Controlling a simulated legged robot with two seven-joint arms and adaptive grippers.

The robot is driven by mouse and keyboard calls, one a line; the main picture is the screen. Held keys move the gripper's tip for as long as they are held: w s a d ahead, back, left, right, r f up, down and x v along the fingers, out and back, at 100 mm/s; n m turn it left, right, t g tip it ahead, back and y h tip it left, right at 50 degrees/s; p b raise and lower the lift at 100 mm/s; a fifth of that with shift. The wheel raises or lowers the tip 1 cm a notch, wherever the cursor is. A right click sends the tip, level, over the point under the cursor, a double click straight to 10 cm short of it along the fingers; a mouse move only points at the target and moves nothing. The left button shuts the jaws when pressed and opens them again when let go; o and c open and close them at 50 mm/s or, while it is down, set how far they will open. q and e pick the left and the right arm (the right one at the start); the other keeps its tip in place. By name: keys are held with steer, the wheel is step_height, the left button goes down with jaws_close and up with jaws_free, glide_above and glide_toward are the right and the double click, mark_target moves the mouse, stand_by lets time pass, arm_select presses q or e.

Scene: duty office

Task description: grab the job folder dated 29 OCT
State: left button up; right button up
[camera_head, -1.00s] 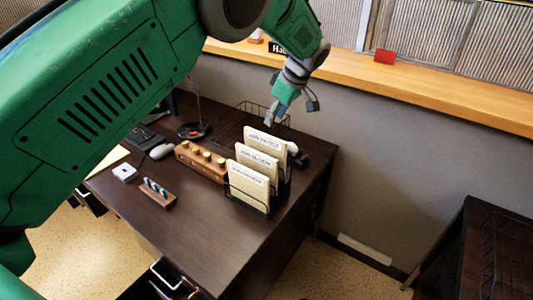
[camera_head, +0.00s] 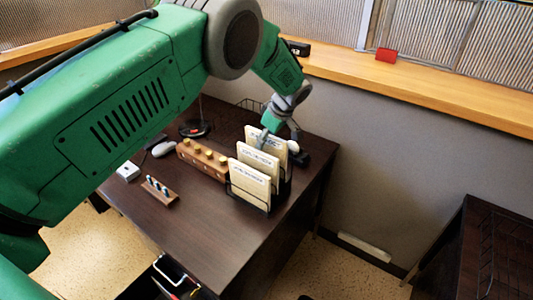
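Three cream job folders stand upright in a black wire rack (camera_head: 264,207) on the dark desk: a front folder (camera_head: 248,187), a middle folder (camera_head: 257,166) and a back folder (camera_head: 251,135). Each has a printed label along its top, too small and blurred for me to read a date. My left gripper (camera_head: 270,136) points down at the top of the back folder, and a finger overlaps that folder's face and part of its label. I cannot tell whether it touches or grips the folder. My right gripper is not in view.
A wooden block with several brass knobs (camera_head: 203,160) stands left of the rack. A small wooden holder (camera_head: 160,191) and a mouse (camera_head: 164,149) lie farther left. A black item with a light top (camera_head: 297,152) is right of the folders. The front desk area is clear.

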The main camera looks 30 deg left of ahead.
arm_select(q)
steer(key=shift+d+f, duration=0.1)
steer(key=shift+f, duration=0.05)
jaws_close()
steer(key=shift+s, duration=0.1)
stand_by(0.4)
